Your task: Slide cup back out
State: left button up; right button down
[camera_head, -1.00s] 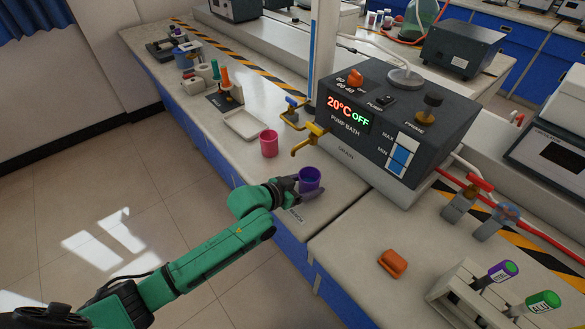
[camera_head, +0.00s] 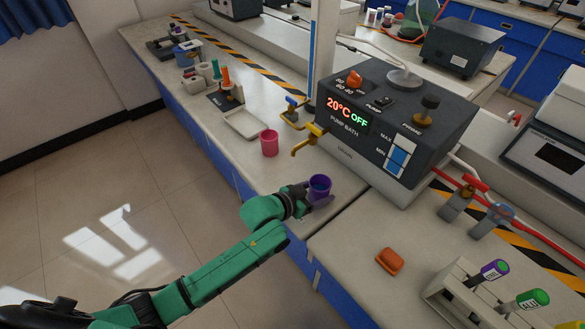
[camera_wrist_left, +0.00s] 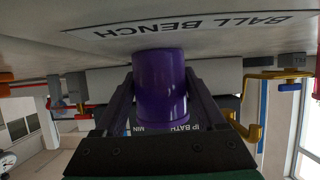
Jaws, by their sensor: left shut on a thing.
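A purple cup (camera_head: 319,187) stands upright at the bench front, in front of the pump bath. My left gripper (camera_head: 314,196) is shut on it, with fingers on both sides. In the left wrist view, which is upside down, the purple cup (camera_wrist_left: 160,88) sits between the two fingers of my left gripper (camera_wrist_left: 159,95), close to the bench surface. Whether the cup touches the bench is hard to tell. The pump bath (camera_head: 395,130) reads 20°C and OFF. Its yellow tap (camera_head: 309,139) is behind and left of the cup. My right gripper is not in view.
A pink cup (camera_head: 269,143) stands left of the tap, near a white tray (camera_head: 243,123). An orange block (camera_head: 390,261) lies front right, beside a tube rack (camera_head: 462,297). The bench between the purple cup and the orange block is clear.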

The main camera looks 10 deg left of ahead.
pick_arm(q)
jog(key=shift+s+d+f, duration=0.1)
jog(key=shift+s+d, duration=0.3)
jog(key=shift+d, duration=0.1)
jog(key=o, duration=0.9)
jog(key=shift+c, duration=0.2)
jog(key=shift+s+a+r+p, duration=0.3)
jog(key=shift+r+p, duration=0.15)
jog(key=shift+p, duration=0.45)
jog(key=shift+s+a+r+p, duration=0.3)
jog(key=shift+s+a+p, duration=0.15)
jog(key=shift+p, duration=0.25)
jog(key=p+v, duration=0.5)
jog(key=v, duration=0.1)
jog(key=shift+s+a, duration=0.15)
jog(key=shift+s, duration=0.15)
